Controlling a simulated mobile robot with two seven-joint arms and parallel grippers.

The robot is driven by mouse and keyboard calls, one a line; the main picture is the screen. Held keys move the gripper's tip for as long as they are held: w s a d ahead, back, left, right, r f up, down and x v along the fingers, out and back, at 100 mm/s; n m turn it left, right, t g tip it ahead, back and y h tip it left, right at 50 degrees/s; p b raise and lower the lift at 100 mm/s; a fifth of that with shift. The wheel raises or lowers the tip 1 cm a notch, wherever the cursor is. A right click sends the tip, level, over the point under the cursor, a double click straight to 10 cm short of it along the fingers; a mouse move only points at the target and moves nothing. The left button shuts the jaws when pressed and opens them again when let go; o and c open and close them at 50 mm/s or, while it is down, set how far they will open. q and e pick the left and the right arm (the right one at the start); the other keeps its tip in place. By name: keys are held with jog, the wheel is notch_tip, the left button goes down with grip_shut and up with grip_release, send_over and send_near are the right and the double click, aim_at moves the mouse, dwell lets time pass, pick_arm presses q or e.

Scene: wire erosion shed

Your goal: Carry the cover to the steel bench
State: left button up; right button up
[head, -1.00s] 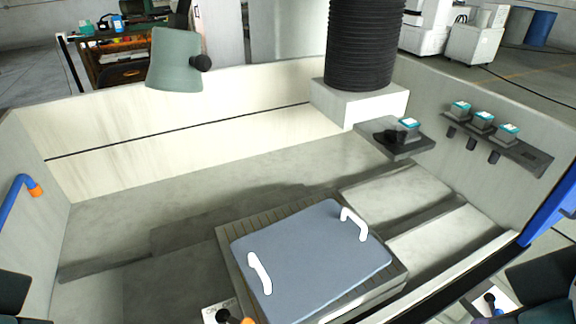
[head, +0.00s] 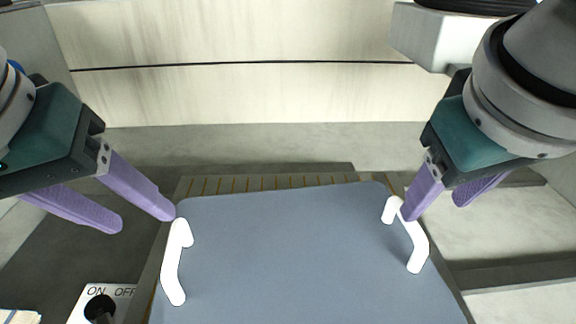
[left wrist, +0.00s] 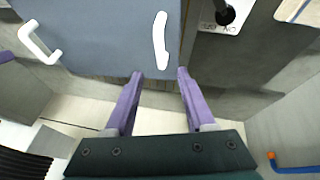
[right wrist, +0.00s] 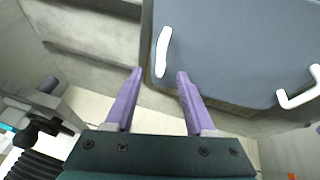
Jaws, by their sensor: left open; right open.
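The cover (head: 290,260) is a blue-grey flat panel with rounded corners, lying on a slatted base. It has a white left handle (head: 174,265) and a white right handle (head: 413,240). My left gripper (head: 145,222) is open with purple fingers, above and beside the left handle. In the left wrist view the left handle (left wrist: 160,40) lies beyond the gap between its fingertips. My right gripper (head: 438,205) is open near the right handle, one finger overlapping it in the head view. In the right wrist view that handle (right wrist: 162,52) lies just beyond the fingertips. The steel bench cannot be identified in view.
The slatted base (head: 250,184) sticks out behind the cover. A switch box marked ON OFF (head: 100,300) stands left of the cover. A pale tank wall (head: 240,60) runs across the back, with a white block (head: 430,35) at back right. A blue pipe (left wrist: 295,169) shows at the left wrist view's edge.

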aim_at(172, 236)
pick_arm(q)
jog(key=shift+a, duration=0.1)
pick_arm(e)
jog(key=shift+s+a, duration=0.1)
pick_arm(q)
jog(key=x, duration=1)
pick_arm(e)
jog(key=x, duration=1)
pick_arm(q)
jog(key=shift+c, duration=0.3)
pick_arm(e)
jog(key=shift+r, duration=0.1)
jog(key=shift+c, duration=0.3)
pick_arm(q)
jog(key=shift+r, duration=0.1)
grip_shut()
pick_arm(e)
grip_shut()
jog(key=shift+r, duration=0.1)
